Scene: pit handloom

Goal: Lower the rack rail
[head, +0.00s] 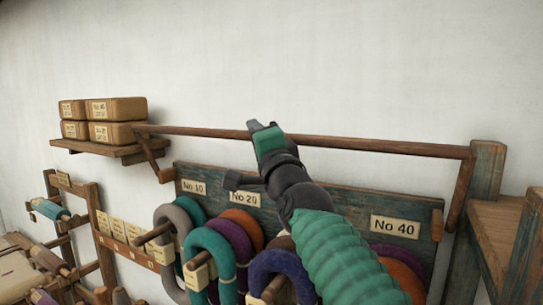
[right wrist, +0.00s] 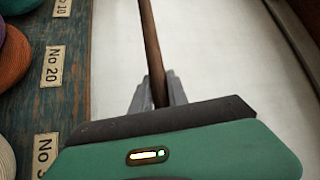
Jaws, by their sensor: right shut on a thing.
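The rack rail (head: 375,146) is a long thin wooden bar above the green-blue rack board (head: 345,200). It is held on a wooden arm at each end, raised above the board's top edge. My right gripper (head: 256,128) is at the rail, left of its middle. In the right wrist view the rail (right wrist: 150,45) runs between the two grey fingers of the gripper (right wrist: 158,95), which are shut on it. The part between the fingers is partly hidden by the gripper body. My left gripper is not in view.
Yarn hanks (head: 212,250) in several colours hang on pegs under number labels. A shelf (head: 100,148) with wrapped packages (head: 118,108) is close to the rail's left end. A wooden post (head: 486,180) stands at its right end. The wall above is clear.

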